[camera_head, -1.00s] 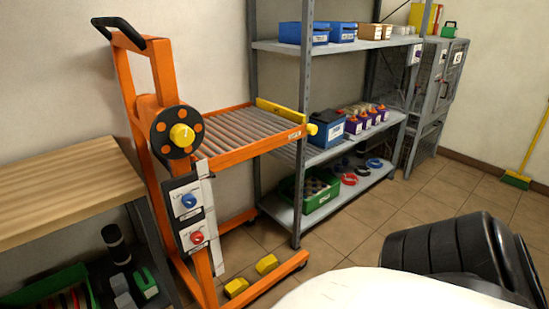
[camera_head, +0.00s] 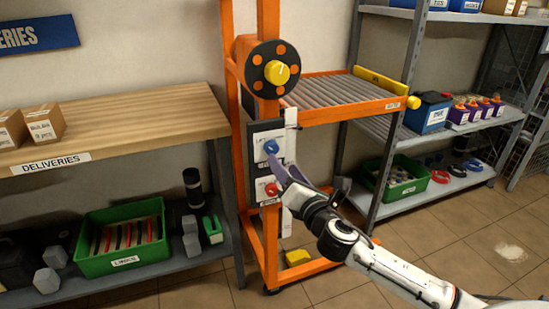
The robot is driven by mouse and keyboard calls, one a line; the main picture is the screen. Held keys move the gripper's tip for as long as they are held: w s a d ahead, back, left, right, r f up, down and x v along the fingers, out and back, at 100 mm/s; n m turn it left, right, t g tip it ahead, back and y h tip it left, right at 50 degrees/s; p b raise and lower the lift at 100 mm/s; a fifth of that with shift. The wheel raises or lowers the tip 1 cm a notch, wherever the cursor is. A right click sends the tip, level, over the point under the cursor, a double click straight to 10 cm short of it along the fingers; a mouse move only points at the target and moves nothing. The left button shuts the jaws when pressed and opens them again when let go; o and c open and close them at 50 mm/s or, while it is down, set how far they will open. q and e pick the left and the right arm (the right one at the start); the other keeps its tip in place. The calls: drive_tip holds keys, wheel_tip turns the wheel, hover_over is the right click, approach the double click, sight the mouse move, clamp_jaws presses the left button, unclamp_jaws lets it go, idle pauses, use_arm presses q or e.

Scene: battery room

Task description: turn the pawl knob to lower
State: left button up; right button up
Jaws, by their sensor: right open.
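The orange lift frame (camera_head: 240,190) carries a narrow panel with two knobs. A blue knob (camera_head: 271,146) sits on the upper plate and a red knob (camera_head: 271,189) on the lower plate. The plate lettering is too small to read, so I cannot tell which knob is the pawl knob. My right gripper (camera_head: 279,171) is open, its fingers in front of the panel between the two knobs. I cannot tell whether a finger touches the blue knob. My fingers hide part of the panel's right side. My left gripper is not in view.
A black disc with a yellow hub (camera_head: 277,72) is above the panel. A roller deck (camera_head: 335,95) extends right towards the grey shelving (camera_head: 405,65). A wooden bench (camera_head: 120,125) with a green crate (camera_head: 95,265) below stands left. Yellow blocks (camera_head: 298,257) lie at the frame's foot.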

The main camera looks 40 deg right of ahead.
sight(272, 151)
drive_tip(key=x, duration=0.8)
drive_tip(key=shift+a+b, duration=0.1)
drive_tip(key=shift+b, duration=0.3)
drive_tip(key=c, duration=1.1)
